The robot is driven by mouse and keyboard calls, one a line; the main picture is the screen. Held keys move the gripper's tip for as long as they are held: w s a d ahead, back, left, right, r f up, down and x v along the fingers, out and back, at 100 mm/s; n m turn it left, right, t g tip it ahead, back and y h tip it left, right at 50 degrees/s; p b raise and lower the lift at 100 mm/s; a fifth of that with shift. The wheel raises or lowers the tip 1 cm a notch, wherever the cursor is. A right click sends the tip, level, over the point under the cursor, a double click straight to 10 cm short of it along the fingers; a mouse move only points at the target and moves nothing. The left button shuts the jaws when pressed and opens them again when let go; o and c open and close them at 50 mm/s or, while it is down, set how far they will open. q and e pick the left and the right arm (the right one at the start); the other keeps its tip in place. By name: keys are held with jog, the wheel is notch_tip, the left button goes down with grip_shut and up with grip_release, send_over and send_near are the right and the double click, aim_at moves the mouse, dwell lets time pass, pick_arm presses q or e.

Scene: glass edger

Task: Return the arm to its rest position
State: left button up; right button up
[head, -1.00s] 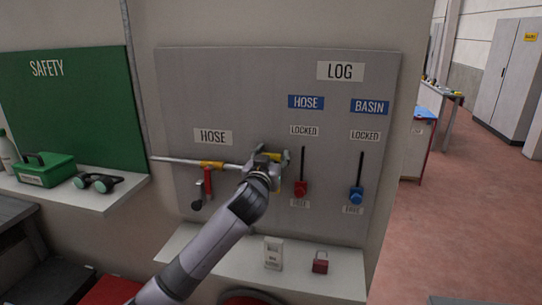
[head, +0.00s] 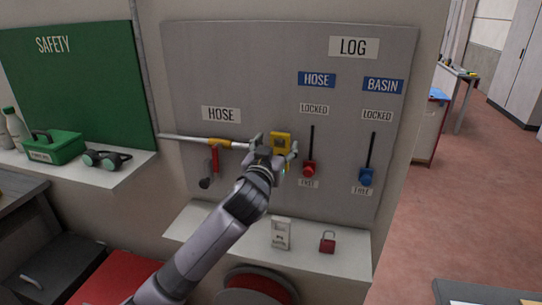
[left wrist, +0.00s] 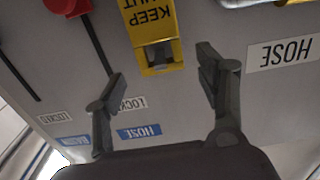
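My left arm reaches up from the bottom of the head view. My left gripper (head: 276,143) is in front of the grey panel, between the hose valve with its red handle (head: 214,158) and the red switch knob (head: 309,168). In the left wrist view its two fingers (left wrist: 160,85) are spread apart with nothing between the tips. A yellow "KEEP SHUT" tag (head: 281,139) is on the panel just beyond the fingers, and also shows in the left wrist view (left wrist: 150,25). Its lower part is hidden by the gripper in the head view. My right gripper is not in view.
A white shelf (head: 195,232) below the panel holds a white tag (head: 281,233) and a red padlock (head: 327,242). A blue knob (head: 366,176) is at right. Another shelf at left holds a green box (head: 56,146) and goggles (head: 105,159). Open floor lies right.

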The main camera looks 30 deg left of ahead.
pick_arm(q)
jog(key=v, duration=0.6)
jog(key=s+d+f+m+g+h, duration=0.1)
jog(key=s+d+f+g, duration=0.15)
jog(key=s+f, duration=0.5)
jog(key=s+d+f+m+g+h, duration=0.15)
jog(key=s+f+g, duration=0.3)
jog(key=f, duration=0.65)
jog(key=s+d+f+m+g+h, duration=0.1)
jog(key=s+d+f+g, duration=0.15)
jog(key=s+f, duration=0.6)
jog(key=s+d+f+m+g+h, duration=0.1)
jog(key=s+d+f+g, duration=0.3)
jog(key=s+f, duration=0.5)
jog(key=s+f+g+b, duration=0.1)
jog(key=s+f, duration=0.1)
jog(key=f, duration=1.2)
jog(key=s+f+g+b, duration=0.1)
jog(key=s+f, duration=0.1)
jog(key=f, duration=1.1)
jog(key=s+a+f+b, duration=0.2)
jog(key=s+a+f, duration=0.1)
jog(key=s+f, duration=1.3)
jog(key=shift+s+f+m+g, duration=0.35)
jog(key=shift+s+f+g, duration=0.1)
jog(key=shift+f, duration=0.45)
